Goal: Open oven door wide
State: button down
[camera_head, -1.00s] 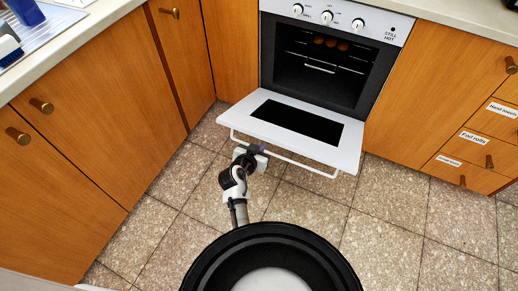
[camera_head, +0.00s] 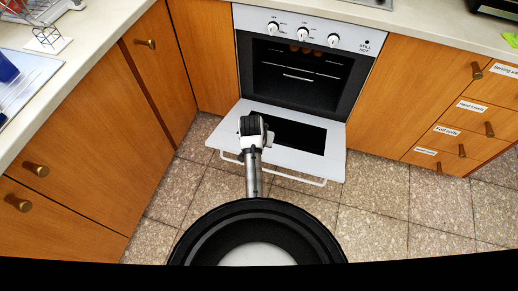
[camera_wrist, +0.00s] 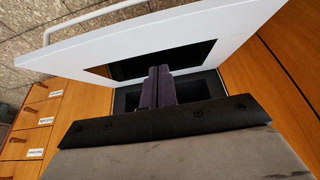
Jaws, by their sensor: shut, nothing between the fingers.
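The oven (camera_head: 300,75) has its white door (camera_head: 225,142) folded down and out, close to level, with a dark glass panel (camera_head: 310,138). The door's bar handle (camera_head: 300,179) runs along its front edge. My arm reaches across the door's front edge, and its end hides part of the panel in the head view. My gripper (camera_wrist: 158,72) is shut and empty in the wrist view, its two dark fingers side by side in front of the glass panel. The white door (camera_wrist: 190,30) and handle (camera_wrist: 90,18) also show there. I cannot tell whether the fingers touch the door.
Wooden cabinets (camera_head: 85,130) stand on the left and labelled drawers (camera_head: 450,130) on the right. Tiled floor (camera_head: 370,210) lies clear in front of the oven. A wire rack (camera_head: 300,76) is inside the oven.

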jog(key=x, duration=0.6)
jog(key=shift+w+f, duration=0.15)
jog(key=shift+f, duration=0.2)
jog(key=shift+s+a+f+p, duration=0.1)
jog(key=shift+s+f+p, duration=0.15)
jog(key=shift+f, duration=0.35)
jog(key=shift+s+f+p, duration=0.15)
jog(key=shift+f+p, duration=0.15)
jog(key=shift+f, duration=0.3)
jog(key=shift+s+a+f, duration=0.1)
jog(key=shift+s+f, duration=0.2)
jog(key=shift+f, duration=0.5)
jog(key=s+a+f+t+b, duration=0.1)
jog(key=s+f+b, duration=0.3)
jog(key=f+b, duration=0.3)
notch_tip(320, 180, down, 4)
jog(key=shift+a+f, duration=0.1)
jog(key=shift+a, duration=0.1)
jog(key=shift+s, duration=0.1)
